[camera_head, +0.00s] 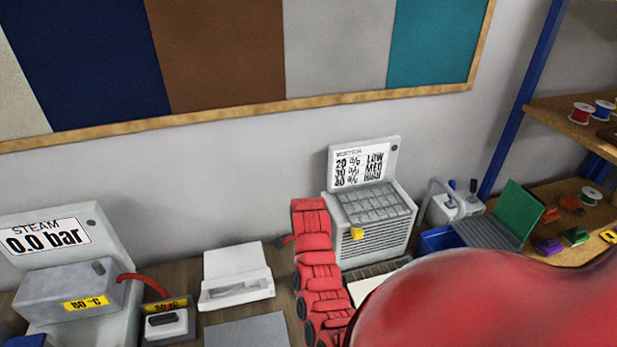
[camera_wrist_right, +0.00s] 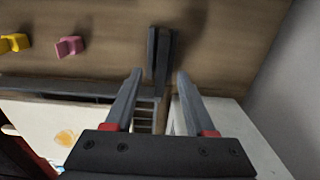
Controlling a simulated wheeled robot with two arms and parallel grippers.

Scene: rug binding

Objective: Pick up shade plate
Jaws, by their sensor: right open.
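My right gripper (camera_wrist_right: 160,76) shows in the right wrist view, with its two grey fingers apart. A dark grey slotted piece (camera_wrist_right: 153,55) stands on the brown wooden surface just beyond the fingertips, in line with the gap between them. The fingers do not visibly touch it. I cannot tell for sure whether this piece is the shade plate. No other thing is clearly recognisable as the plate. In the head view, a large red rounded shape covers the lower right, and neither gripper's fingers can be made out there.
Yellow (camera_wrist_right: 14,43) and pink (camera_wrist_right: 68,46) pieces lie left on the wood. A white sheet with an orange mark (camera_wrist_right: 40,125) is lower left. The bench holds a steam unit (camera_head: 70,290), a moisture unit (camera_head: 372,222) and a white box (camera_head: 236,275). Shelves (camera_head: 560,120) stand right.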

